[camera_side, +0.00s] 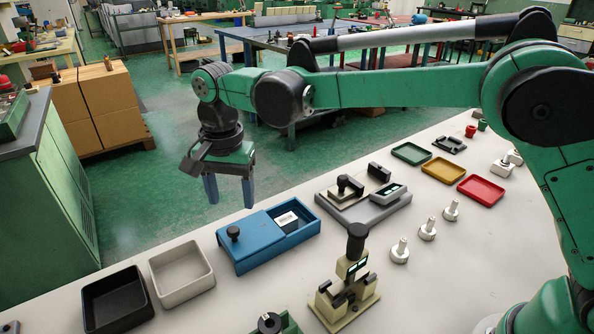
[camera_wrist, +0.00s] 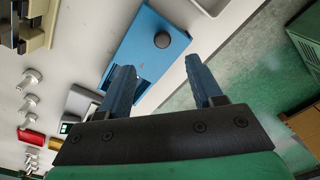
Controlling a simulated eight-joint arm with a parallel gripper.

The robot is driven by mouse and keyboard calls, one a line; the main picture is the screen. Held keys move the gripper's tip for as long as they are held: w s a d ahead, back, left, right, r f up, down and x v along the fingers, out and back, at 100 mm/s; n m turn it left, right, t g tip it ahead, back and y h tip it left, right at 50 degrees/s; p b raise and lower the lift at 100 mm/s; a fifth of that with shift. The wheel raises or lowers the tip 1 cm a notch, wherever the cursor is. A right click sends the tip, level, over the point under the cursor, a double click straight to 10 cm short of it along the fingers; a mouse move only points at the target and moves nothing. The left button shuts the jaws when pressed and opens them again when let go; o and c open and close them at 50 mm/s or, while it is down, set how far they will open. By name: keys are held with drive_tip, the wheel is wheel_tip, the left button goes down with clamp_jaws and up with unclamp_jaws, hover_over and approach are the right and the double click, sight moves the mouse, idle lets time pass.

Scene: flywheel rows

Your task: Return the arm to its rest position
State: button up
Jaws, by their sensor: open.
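My gripper (camera_side: 229,188) hangs at the end of my arm with its blue fingers pointing down, in the side view. It is open and empty, past the back edge of the white table (camera_side: 420,290) and above the blue box. In the wrist view the two blue fingers (camera_wrist: 165,88) are apart with nothing between them. The blue box (camera_side: 250,256) with a black knob lies below and to the right of the fingers. Its open part holds a small white block (camera_side: 287,220). In the wrist view the blue box (camera_wrist: 140,42) shows beyond the fingers.
Black tray (camera_side: 117,300) and white tray (camera_side: 182,273) stand at the left. A beige fixture with a black knob (camera_side: 347,285), a grey fixture (camera_side: 362,207) and several white knobbed parts (camera_side: 428,229) stand on the table. Green (camera_side: 411,153), yellow (camera_side: 443,170) and red (camera_side: 481,190) trays lie farther right.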

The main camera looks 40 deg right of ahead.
drive_tip(key=s+d+r+n+t, duration=0.2)
drive_tip(key=d+r, duration=0.2)
drive_tip(key=d, duration=0.2)
drive_tip(key=s+d+f+n+t, duration=0.1)
drive_tip(key=s+d+n+t, duration=0.4)
drive_tip(key=s+d, duration=0.6)
drive_tip(key=shift+s+d+f+n, duration=0.35)
drive_tip(key=shift+d+n, duration=0.25)
drive_tip(key=shift+n, duration=0.3)
